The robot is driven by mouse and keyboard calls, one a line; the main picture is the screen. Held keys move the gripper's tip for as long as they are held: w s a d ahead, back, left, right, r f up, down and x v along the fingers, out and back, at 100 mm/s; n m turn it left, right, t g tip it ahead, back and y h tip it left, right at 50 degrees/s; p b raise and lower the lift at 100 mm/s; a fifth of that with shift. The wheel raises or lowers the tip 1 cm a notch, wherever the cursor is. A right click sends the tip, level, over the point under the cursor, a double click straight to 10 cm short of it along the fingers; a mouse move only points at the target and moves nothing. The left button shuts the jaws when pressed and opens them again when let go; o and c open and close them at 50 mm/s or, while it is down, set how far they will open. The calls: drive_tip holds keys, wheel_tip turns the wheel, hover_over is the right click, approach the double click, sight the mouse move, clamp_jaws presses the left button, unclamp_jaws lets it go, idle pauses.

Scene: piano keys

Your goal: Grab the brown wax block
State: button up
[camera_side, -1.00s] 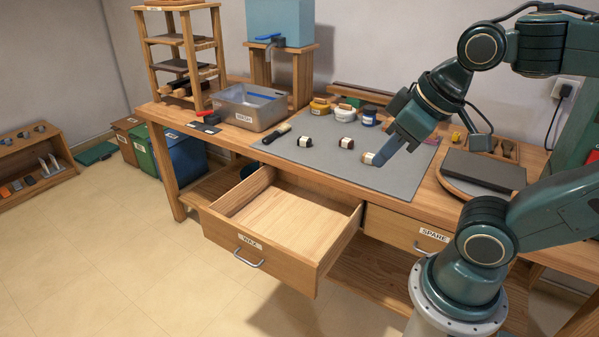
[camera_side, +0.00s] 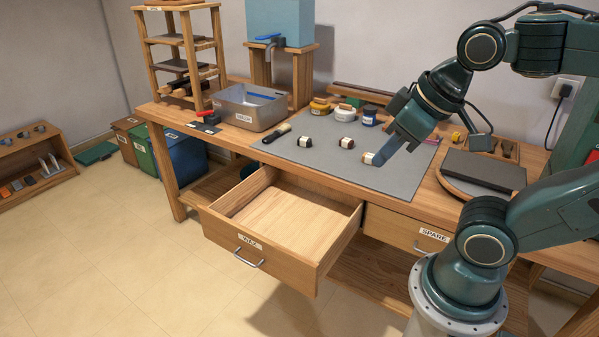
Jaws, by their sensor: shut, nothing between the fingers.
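Several small wax blocks with pale bands lie in a row on the grey mat (camera_side: 385,181). The one at the left (camera_side: 305,142) looks black. The middle one looks dark brown (camera_side: 347,143). The right one (camera_side: 368,158) shows mostly its pale band; my gripper hides part of it, so I cannot tell its colour. My gripper (camera_side: 379,159) points down to the left, with its tip beside or over the right block. It is shut and empty. I cannot tell whether it touches that block.
An open, empty drawer (camera_side: 290,225) labelled WAX juts out from the bench front. A brush (camera_side: 277,134) lies at the mat's left. Small pots (camera_side: 345,113) stand behind the blocks. A metal basin (camera_side: 250,106) is at left, a dark slab (camera_side: 484,170) at right.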

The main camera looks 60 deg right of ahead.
drive_tip(key=o, duration=1.6)
drive_tip(key=shift+c, duration=0.2)
drive_tip(key=w+d+r+m+g+h, duration=0.1)
drive_tip(key=w+d+r+m, duration=0.2)
drive_tip(key=w+d, duration=0.3)
drive_tip(key=w+d+r+m+h, duration=0.1)
drive_tip(key=w+d+r+m, duration=0.15)
drive_tip(key=w, duration=0.65)
drive_tip(key=w+d+f+m+g+h, duration=0.1)
drive_tip(key=w+d+f+m, duration=0.25)
drive_tip(key=w+d, duration=0.75)
drive_tip(key=w+d+f+m+g, duration=0.1)
drive_tip(key=d+f+m, duration=0.3)
drive_tip(key=d+f, duration=0.5)
drive_tip(key=w+d+f+m+g+h, duration=0.1)
drive_tip(key=d+f+m, duration=0.4)
drive_tip(key=d+f, duration=0.5)
drive_tip(key=w+d+g, duration=0.1)
drive_tip(key=w+d, duration=0.1)
drive_tip(key=d, duration=0.6)
drive_tip(key=shift+g+h, duration=0.3)
